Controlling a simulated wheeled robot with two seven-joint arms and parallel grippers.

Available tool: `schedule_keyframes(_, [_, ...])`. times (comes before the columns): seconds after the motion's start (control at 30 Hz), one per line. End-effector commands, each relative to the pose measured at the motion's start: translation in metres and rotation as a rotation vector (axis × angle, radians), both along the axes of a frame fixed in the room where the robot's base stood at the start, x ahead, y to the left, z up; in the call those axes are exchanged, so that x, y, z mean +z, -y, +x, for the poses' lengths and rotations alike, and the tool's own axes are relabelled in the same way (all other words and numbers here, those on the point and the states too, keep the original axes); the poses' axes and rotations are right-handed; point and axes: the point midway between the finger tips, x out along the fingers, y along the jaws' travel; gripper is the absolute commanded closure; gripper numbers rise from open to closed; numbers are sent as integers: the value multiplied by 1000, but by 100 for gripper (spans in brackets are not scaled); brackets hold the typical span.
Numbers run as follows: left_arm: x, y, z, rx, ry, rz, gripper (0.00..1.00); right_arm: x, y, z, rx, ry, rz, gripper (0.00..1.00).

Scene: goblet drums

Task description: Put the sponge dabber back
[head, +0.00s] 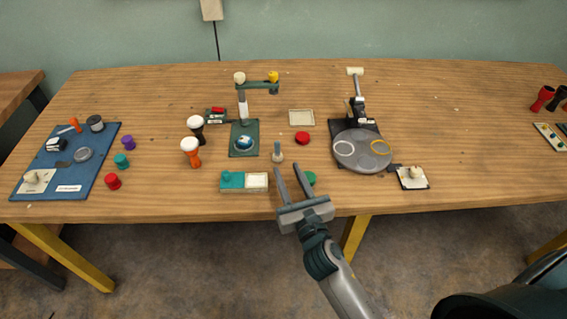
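I cannot tell for sure which small item is the sponge dabber. A small grey upright piece with a knob-like top and wider foot (278,153) stands on the wooden table just beyond my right gripper. A pale knobbed piece (415,173) sits on a small white-and-dark pad (412,184) at the right. Another pale piece (33,178) sits on the blue mat (82,161) at the far left. My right gripper (289,168) is open, its two fingers apart over the table's front part with nothing visible between them. My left gripper is out of view.
A teal-and-white tray (244,190) lies left of my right gripper, and a green round piece (309,178) lies partly behind it. A grey turntable (362,152) stands to the right. Goblet drums (191,151) stand to the left. The table's right part is mostly clear.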

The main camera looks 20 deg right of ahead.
Motion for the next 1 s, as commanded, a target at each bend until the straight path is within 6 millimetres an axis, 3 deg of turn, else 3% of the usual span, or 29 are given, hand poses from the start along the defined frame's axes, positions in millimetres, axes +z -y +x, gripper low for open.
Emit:
schedule_keyframes(0.23, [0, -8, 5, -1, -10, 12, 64, 0, 0, -18, 0, 1, 0, 68])
schedule_keyframes(0.43, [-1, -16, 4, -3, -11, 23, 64, 0, 0, -20, 0, 1, 0, 68])
schedule_keyframes(1.0, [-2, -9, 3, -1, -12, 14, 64, 0, 0, -19, 0, 0, 1, 68])
